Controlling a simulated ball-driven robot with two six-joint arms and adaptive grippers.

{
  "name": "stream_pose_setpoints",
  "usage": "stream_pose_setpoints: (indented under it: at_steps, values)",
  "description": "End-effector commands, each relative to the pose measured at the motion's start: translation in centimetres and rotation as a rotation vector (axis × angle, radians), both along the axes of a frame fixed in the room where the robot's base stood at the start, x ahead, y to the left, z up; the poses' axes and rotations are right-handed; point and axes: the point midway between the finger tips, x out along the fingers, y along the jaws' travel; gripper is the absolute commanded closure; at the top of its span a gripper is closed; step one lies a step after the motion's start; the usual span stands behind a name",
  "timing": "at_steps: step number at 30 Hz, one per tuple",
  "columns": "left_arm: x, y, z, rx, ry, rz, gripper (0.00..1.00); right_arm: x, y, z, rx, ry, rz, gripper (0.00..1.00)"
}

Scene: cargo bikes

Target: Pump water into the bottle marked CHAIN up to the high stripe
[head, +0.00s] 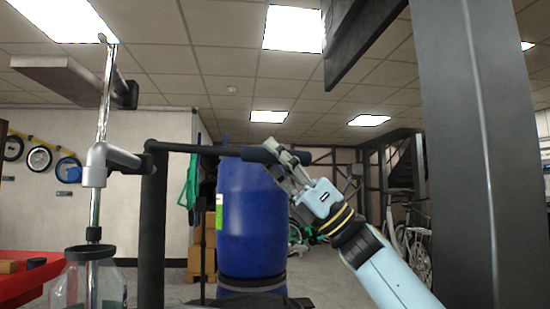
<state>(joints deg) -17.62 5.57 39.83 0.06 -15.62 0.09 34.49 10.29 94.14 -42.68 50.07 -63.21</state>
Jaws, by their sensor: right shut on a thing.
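My right gripper (285,165) comes in from the right and is shut on the dark grip at the end of the pump's long black lever (205,149). The lever lies about level and runs left to the top of a black upright post (153,225). A grey spout fitting (105,158) sits left of the post on a shiny vertical tube (103,110). Below it, a clear container with a dark rim (88,252) is cut off by the bottom edge. No CHAIN mark, stripe or water level can be made out. My left gripper is out of view.
A large blue barrel (250,225) stands behind the lever. A thick grey column (480,150) fills the right side. Bicycles (415,250) stand far back.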

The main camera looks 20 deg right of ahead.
Motion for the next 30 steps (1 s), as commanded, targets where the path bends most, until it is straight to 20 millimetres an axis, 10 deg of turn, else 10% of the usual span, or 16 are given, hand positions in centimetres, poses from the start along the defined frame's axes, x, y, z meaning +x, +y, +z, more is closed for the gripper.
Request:
stream_pose_setpoints:
  at_steps: [2, 3, 8, 19, 30]
  values:
    - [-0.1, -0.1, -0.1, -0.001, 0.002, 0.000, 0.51, 0.0, 0.1, -0.6, -0.005, 0.006, 0.005, 1.00]
    - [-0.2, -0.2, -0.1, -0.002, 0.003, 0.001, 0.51, 0.0, 0.1, -0.6, -0.006, 0.006, 0.006, 0.72]
    - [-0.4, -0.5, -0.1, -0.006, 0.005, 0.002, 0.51, 0.0, 0.1, -0.5, -0.004, 0.005, 0.004, 0.51]
    - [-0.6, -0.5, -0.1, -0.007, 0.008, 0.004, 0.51, -0.2, -0.4, -1.0, -0.006, 0.005, 0.002, 0.51]
    - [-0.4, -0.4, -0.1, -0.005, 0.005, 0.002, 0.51, -2.3, -5.2, -6.6, -0.006, 0.009, 0.002, 0.51]
